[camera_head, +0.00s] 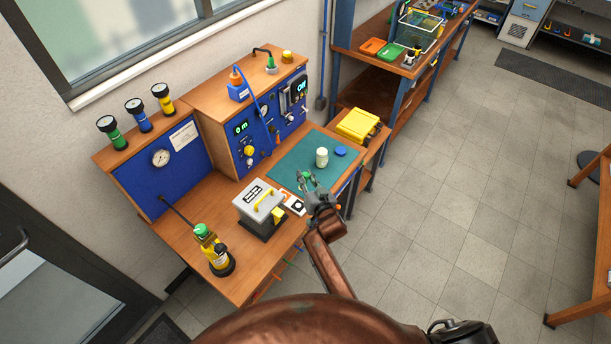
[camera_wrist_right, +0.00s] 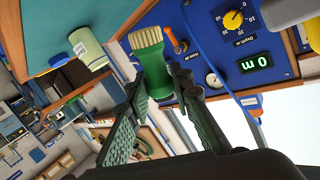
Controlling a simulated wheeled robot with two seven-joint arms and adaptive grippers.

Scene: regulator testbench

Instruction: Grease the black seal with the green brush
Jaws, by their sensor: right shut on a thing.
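My right gripper (camera_head: 309,185) is over the front edge area of the green mat (camera_head: 293,164). In the right wrist view its fingers (camera_wrist_right: 158,103) are shut on the green brush (camera_wrist_right: 154,66), whose pale bristles point away from the fingers. In the head view only a bit of the green brush (camera_head: 306,175) shows between the fingers. A pale jar (camera_head: 321,157) stands on the mat, apart from the brush; it also shows in the wrist view (camera_wrist_right: 88,50). A small dark spot on a white card (camera_head: 297,204) may be the black seal; I cannot tell. My left gripper is out of view.
A blue lid (camera_head: 340,151) lies beside the jar. A grey box with a yellow handle (camera_head: 259,200) and a yellow regulator-like device (camera_head: 214,252) stand on the bench. Blue panels (camera_head: 168,172) rise behind. A yellow case (camera_head: 358,124) sits to the right.

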